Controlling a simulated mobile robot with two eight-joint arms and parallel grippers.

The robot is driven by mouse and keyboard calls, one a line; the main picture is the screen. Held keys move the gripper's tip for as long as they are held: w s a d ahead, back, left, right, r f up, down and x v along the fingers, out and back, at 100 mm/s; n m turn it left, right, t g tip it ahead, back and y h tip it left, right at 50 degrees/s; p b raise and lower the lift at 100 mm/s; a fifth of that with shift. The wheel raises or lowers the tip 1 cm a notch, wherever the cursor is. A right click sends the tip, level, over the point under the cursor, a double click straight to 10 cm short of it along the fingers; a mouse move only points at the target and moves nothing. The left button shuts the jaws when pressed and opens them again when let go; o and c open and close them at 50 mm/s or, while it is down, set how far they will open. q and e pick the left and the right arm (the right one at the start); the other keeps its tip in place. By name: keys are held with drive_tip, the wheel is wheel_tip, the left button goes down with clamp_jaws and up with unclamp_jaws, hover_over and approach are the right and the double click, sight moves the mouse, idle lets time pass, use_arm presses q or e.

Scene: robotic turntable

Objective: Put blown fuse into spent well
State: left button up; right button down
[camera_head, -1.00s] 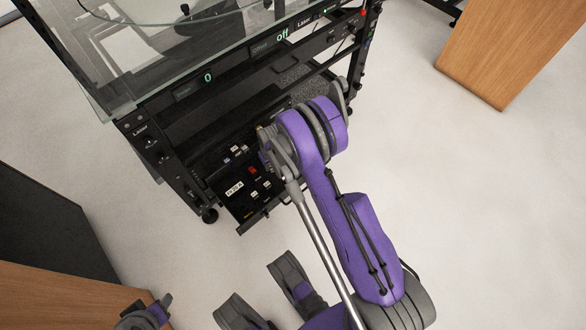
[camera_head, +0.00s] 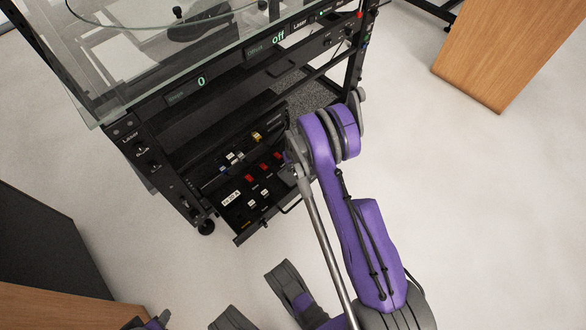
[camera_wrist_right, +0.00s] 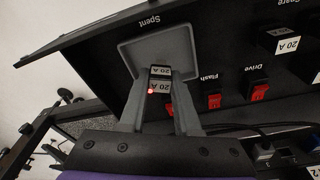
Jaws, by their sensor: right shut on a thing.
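The blown fuse (camera_wrist_right: 160,80), a small dark block with white "20 A" labels, is between the fingertips of my right gripper (camera_wrist_right: 162,88) in the right wrist view. The gripper is shut on it. The spent well (camera_wrist_right: 158,46), a grey square recess by the word "Spent", lies directly behind the fuse in that view. I cannot tell whether the fuse touches it. In the head view my right gripper (camera_head: 292,160) is over the right side of the fuse drawer, its fingertips mostly hidden by my arm.
The open black drawer (camera_head: 238,222) holds red switches (camera_wrist_right: 214,101), including one labelled "Flash", and several white-labelled fuses (camera_wrist_right: 288,44). The glass-topped rack (camera_head: 170,115) rises behind it. A wooden cabinet (camera_head: 500,50) stands at the upper right. The floor on the right is clear.

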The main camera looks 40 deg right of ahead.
drive_tip(key=shift+f, duration=0.8)
drive_tip(key=shift+f, duration=0.1)
drive_tip(key=c, duration=0.6)
unclamp_jaws()
